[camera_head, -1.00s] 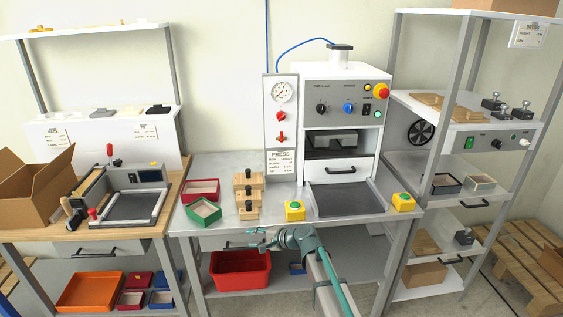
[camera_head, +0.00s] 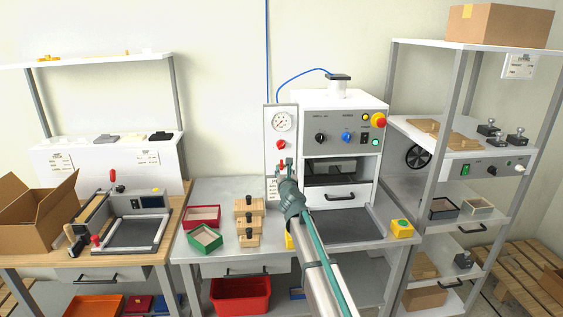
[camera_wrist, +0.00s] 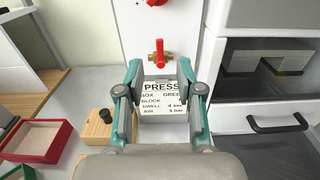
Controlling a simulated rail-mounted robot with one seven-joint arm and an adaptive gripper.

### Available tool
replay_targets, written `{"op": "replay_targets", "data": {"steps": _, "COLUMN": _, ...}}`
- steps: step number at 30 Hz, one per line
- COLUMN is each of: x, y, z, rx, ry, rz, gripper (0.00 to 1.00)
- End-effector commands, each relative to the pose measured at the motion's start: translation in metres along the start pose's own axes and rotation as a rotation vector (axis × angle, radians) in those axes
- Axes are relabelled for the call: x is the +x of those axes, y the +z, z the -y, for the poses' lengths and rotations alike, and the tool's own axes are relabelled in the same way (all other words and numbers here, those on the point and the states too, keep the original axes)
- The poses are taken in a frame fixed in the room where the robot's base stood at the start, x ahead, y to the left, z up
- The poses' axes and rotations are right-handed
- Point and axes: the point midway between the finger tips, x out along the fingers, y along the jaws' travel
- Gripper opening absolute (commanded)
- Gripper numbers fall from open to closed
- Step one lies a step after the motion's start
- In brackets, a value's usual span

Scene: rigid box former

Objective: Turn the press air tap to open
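The press air tap (camera_wrist: 160,53) shows in the wrist view on the white panel, with a red lever upright across a small brass body that runs left to right. My gripper (camera_wrist: 161,74) is open, its two teal-and-grey fingers spread left and right just below and in front of the tap, with nothing between them. I see no contact with the lever. In the head view my gripper (camera_head: 285,171) is in front of the lower panel and mostly hides the tap. The PRESS sign (camera_wrist: 161,95) shows between the fingers.
A red knob (camera_head: 281,145) and a pressure gauge (camera_head: 282,122) sit above the tap on the panel. The press (camera_head: 340,115) stands close on the right. Wooden blocks (camera_head: 248,220) and red and green boxes (camera_head: 206,238) lie on the bench to the left.

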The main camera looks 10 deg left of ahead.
Motion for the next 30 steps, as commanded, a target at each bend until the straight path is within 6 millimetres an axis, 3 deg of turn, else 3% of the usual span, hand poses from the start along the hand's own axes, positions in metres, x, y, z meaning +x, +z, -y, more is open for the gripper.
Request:
{"op": "replay_targets", "data": {"steps": 15, "x": 0.084, "y": 0.001, "z": -0.001, "rx": -0.003, "ry": 0.002, "rz": 0.001, "gripper": 0.36}}
{"op": "replay_targets", "data": {"steps": 28, "x": 0.093, "y": 0.0, "z": 0.0, "rx": -0.004, "ry": 0.002, "rz": 0.001, "gripper": 0.36}}
{"op": "replay_targets", "data": {"steps": 30, "x": 0.093, "y": 0.0, "z": -0.001, "rx": -0.004, "ry": 0.002, "rz": 0.001, "gripper": 0.25}}
